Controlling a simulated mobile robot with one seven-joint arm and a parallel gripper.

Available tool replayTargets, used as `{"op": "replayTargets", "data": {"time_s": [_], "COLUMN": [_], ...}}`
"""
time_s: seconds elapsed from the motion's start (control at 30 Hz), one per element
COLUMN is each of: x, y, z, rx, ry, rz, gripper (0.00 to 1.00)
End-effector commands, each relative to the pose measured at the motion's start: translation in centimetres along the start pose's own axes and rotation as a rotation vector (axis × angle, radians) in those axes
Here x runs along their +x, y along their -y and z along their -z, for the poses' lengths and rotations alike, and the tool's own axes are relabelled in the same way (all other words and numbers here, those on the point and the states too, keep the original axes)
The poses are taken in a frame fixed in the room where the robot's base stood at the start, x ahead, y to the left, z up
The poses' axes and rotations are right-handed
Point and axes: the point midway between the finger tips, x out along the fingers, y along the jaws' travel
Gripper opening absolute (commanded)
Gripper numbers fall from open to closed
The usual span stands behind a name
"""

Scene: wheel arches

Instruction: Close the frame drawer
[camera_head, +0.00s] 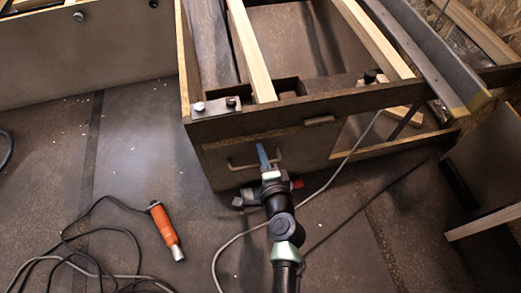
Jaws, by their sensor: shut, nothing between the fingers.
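The frame (310,109) is a large wooden structure with pale beams across its top, in the upper middle of the head view. A brown drawer front (223,160) with a metal bar handle (236,166) is set in its near side, at the left. It looks about level with the frame's face; I cannot tell whether a small gap remains. My gripper (264,152) is at the right part of the handle, with blue fingers shut and nothing held. Whether the fingers touch the drawer front cannot be told. My arm covers the area below the handle.
An orange tool (166,231) lies on the floor at the lower left, with dark cables looped beside it. A pale cable (335,172) runs over the floor past my arm. A wooden panel (125,55) stands at the upper left. The floor left of the drawer is mostly clear.

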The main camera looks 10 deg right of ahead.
Motion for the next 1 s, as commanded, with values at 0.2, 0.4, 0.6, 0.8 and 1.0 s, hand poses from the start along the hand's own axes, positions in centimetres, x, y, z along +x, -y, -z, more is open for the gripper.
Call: {"op": "replayTargets", "data": {"time_s": [0.2,0.4,0.6,0.8,1.0], "x": [0.9,0.9,1.4,3.3,3.4], "y": [0.3,0.3,0.4,1.1,1.2], "z": [0.0,0.0,0.0,0.0,0.0], "rx": [0.0,0.0,0.0,0.0,-0.002], "ry": [0.0,0.0,0.001,0.0,0.0], "rz": [0.0,0.0,0.0,0.001,0.003], "gripper": [0.0,0.0,0.0,0.0,0.0]}}
